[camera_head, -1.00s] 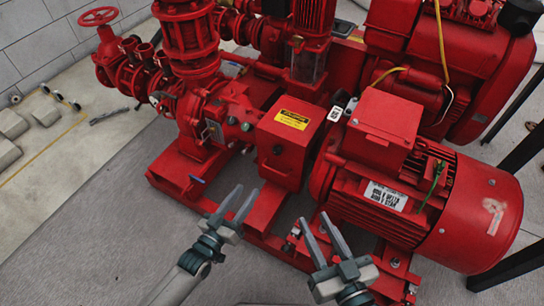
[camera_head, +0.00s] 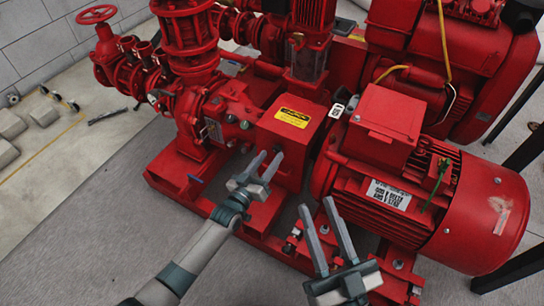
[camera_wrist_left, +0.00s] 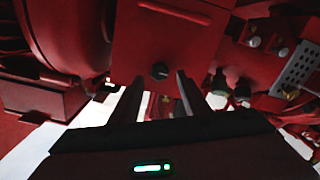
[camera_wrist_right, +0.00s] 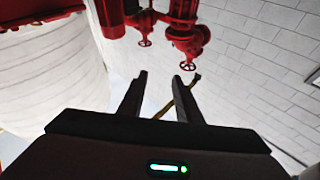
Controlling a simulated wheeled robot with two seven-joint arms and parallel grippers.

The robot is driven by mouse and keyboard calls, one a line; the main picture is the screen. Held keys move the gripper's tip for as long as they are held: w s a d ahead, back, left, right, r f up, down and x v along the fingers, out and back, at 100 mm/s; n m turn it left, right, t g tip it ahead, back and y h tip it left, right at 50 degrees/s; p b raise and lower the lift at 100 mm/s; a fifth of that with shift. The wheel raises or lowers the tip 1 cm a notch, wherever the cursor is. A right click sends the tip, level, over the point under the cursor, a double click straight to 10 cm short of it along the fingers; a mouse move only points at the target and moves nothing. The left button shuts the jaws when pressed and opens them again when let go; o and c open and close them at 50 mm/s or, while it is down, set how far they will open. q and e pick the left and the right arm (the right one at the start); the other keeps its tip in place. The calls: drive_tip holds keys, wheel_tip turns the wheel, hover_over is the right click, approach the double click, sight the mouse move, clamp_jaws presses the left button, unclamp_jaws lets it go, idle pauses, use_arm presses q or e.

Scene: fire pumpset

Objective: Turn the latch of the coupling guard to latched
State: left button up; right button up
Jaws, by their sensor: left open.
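The coupling guard (camera_head: 291,122) is a red box with a yellow label on top, between the pump and the motor. Its latch (camera_wrist_left: 159,71) is a small dark knob on the guard's front face, seen in the left wrist view. In the head view my left fingers largely cover it. My left gripper (camera_head: 270,154) is open in front of that face. In the left wrist view its fingertips (camera_wrist_left: 160,77) stand on either side of the knob, with gaps; contact is not visible. My right gripper (camera_head: 315,203) is open and empty, below and right of the guard.
The red motor (camera_head: 405,190) stands right of the guard, close to my right gripper. The red pump (camera_head: 215,115) with its pipes stands to the left. The red base frame (camera_head: 215,205) runs below. Grey floor (camera_head: 90,230) is free at the lower left.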

sight(278, 149)
use_arm(q)
drive_tip(key=shift+x, duration=1.2)
use_arm(e)
drive_tip(key=shift+s+r+t, duration=0.5)
drive_tip(key=shift+s+r, duration=0.05)
drive_tip(key=shift+r, duration=0.3)
use_arm(q)
drive_tip(key=c, duration=1.1)
drive_tip(key=shift+o, duration=0.2)
